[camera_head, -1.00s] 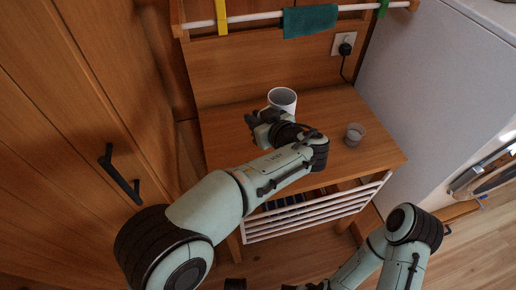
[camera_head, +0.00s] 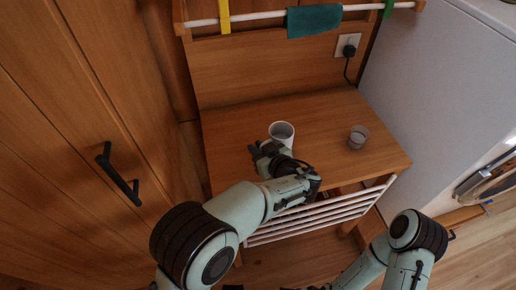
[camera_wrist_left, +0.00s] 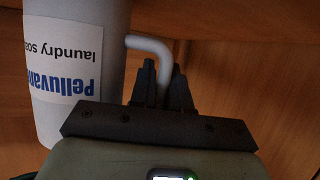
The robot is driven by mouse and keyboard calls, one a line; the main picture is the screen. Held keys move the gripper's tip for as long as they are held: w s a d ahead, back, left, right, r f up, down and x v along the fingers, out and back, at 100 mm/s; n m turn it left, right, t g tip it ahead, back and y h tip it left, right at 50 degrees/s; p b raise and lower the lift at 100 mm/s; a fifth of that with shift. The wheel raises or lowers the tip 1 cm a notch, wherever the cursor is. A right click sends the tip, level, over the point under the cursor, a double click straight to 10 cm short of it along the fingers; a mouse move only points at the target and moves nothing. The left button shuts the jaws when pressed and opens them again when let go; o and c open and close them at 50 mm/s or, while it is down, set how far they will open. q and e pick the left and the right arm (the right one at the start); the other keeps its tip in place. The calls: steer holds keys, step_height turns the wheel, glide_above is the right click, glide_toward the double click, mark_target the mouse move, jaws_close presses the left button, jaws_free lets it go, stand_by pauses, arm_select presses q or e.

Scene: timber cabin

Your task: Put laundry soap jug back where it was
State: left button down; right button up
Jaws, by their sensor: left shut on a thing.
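The laundry soap jug (camera_head: 282,131) is a grey-white, open-topped vessel over the front half of the small wooden table (camera_head: 235,120). My left gripper (camera_head: 258,150) is at its near left side in the head view. In the left wrist view the jug (camera_wrist_left: 112,65) shows its blue and white label upside down. There my left gripper (camera_wrist_left: 165,85) is shut on the jug's curved handle (camera_wrist_left: 148,44). The arm hides the jug's lower part in the head view, so I cannot tell whether it touches the table. My right gripper (camera_head: 312,287) is mostly cut off at the bottom edge.
A small translucent grey cup (camera_head: 358,137) stands on the right of the tabletop. A white slatted rack (camera_head: 325,213) is below the front edge. A white rail with a teal cloth (camera_head: 314,20) is above. A large grey-white appliance (camera_head: 440,90) stands right. The table's back is clear.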

arm_select(q)
steer(key=shift+f+b, duration=0.1)
steer(key=shift+b, duration=0.2)
steer(key=c, duration=1.1)
jaws_free()
arm_select(e)
steer(key=shift+w+d+f, duration=0.2)
steer(key=shift+w+f, duration=0.1)
steer(key=shift+w, duration=0.05)
arm_select(q)
steer(key=shift+r+p, duration=0.2)
steer(key=shift+p, duration=0.15)
steer(key=v, duration=1.2)
arm_select(e)
steer(key=shift+s+a+r, duration=0.2)
steer(key=shift+s+r, duration=0.15)
steer(key=shift+s, duration=0.05)
